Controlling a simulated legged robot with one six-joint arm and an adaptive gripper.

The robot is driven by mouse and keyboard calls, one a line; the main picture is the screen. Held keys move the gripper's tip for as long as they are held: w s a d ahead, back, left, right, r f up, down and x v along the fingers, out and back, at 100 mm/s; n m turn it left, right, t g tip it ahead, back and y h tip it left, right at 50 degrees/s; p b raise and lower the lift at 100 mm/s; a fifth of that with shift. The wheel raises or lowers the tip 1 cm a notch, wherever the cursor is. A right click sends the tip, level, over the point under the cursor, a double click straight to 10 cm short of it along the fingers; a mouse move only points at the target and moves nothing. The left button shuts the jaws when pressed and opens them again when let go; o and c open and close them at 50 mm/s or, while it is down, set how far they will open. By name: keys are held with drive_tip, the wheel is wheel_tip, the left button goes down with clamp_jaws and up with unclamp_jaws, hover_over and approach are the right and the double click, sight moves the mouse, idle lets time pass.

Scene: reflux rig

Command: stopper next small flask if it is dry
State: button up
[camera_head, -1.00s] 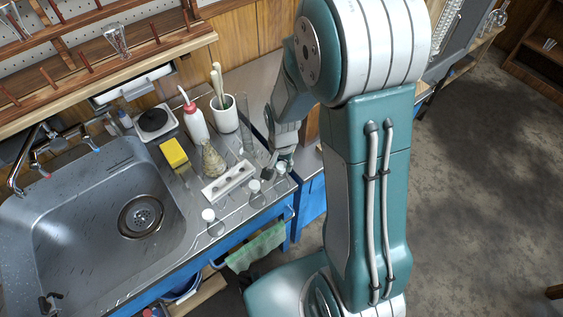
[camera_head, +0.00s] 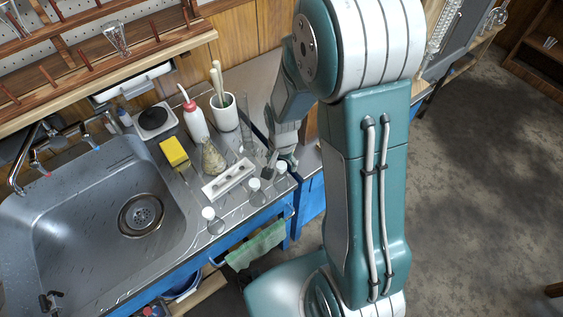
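Three small clear flasks stand in a row along the counter's front edge. The near-left flask (camera_head: 214,225), the middle flask (camera_head: 257,197) and the far-right flask (camera_head: 281,183) each have a pale cap-like top. Whether their glass is wet or dry inside is too small to tell. A white block (camera_head: 229,180) with dark holes lies behind them; I see no stopper standing in it. Contact between fingers and flask is not clear.
A larger flask with brownish contents (camera_head: 212,160), a tall glass cylinder (camera_head: 245,125), a red-topped wash bottle (camera_head: 195,122) and a white brush pot (camera_head: 224,112) stand close behind. A yellow sponge (camera_head: 174,152) and the sink (camera_head: 90,220) lie left.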

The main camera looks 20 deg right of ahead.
sight(282, 165)
wheel_tip(282, 165, up, 12)
idle(0.6)
drive_tip(key=s+r+n+t, duration=0.5)
drive_tip(key=s+r+n, duration=0.2)
drive_tip(key=s+r, duration=0.7)
drive_tip(key=shift+r+n, duration=0.3)
drive_tip(key=shift+r, duration=0.25)
drive_tip(key=shift+s+a, duration=0.1)
